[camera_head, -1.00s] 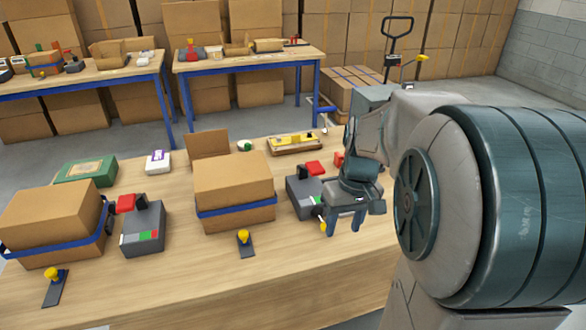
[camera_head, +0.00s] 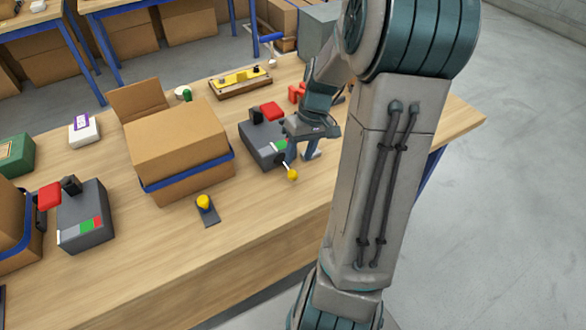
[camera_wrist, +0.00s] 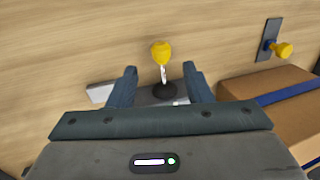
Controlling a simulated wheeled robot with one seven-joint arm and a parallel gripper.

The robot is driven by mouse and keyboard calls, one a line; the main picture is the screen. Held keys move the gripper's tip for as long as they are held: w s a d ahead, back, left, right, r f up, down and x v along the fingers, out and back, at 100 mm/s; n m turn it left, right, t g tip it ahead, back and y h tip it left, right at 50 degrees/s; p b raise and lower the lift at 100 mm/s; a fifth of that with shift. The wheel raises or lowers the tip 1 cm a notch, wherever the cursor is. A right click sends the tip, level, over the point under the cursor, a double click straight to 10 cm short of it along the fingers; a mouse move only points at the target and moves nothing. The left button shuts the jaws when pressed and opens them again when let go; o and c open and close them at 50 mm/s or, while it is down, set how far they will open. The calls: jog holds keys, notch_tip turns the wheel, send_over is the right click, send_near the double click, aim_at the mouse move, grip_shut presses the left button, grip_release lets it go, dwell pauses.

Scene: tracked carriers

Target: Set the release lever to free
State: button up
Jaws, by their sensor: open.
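A lever with a yellow knob (camera_head: 292,174) and a thin metal rod sticks out from the front of the right-hand grey box (camera_head: 262,149). The box has a red part on top and a green patch. In the wrist view the lever's yellow knob (camera_wrist: 160,48) stands up from a round black base, between and just beyond my fingers. My gripper (camera_head: 301,158) is open at the front of this box, with its fingers pointing down. In the wrist view my gripper (camera_wrist: 160,72) has one finger on each side of the rod, and I see no contact.
A carton with a blue band (camera_head: 185,184) stands left of the box. A yellow knob on a dark plate (camera_head: 207,213) lies before it. A second grey box (camera_head: 84,222) is farther left. A yellow item on a wooden tray (camera_head: 240,90) lies behind. The table front is clear.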

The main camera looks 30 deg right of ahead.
aim_at(293, 171)
jog(key=x, duration=0.5)
jog(key=shift+a+f, duration=0.15)
jog(key=shift+f, duration=0.2)
grip_shut()
jog(key=shift+w, duration=0.1)
